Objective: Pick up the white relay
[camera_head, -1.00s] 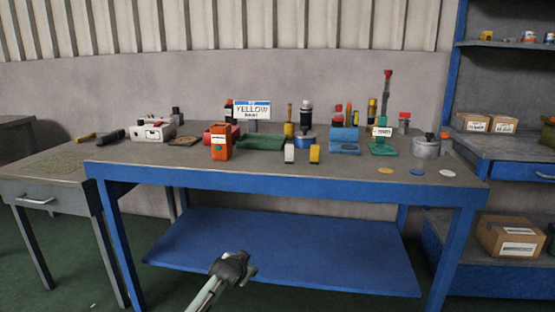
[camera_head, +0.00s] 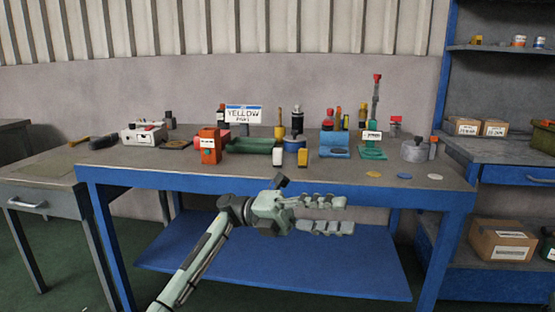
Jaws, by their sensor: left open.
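The white relay (camera_head: 278,157) is a small upright white block near the front of the blue-framed table (camera_head: 245,178). It stands just left of a similar yellow block (camera_head: 303,159), in front of a blue round holder. My left gripper (camera_head: 347,214) is open and empty, with its fingers pointing right. In the picture it is below and to the right of the relay, in front of the table's front edge. My right gripper is out of view.
An orange block (camera_head: 209,146) stands left of the relay, with a green tray (camera_head: 252,146) between and behind. A blue stand (camera_head: 334,145), a green stand (camera_head: 373,152) and a grey canister (camera_head: 414,150) are to the right. Small discs (camera_head: 404,175) lie near the front right edge.

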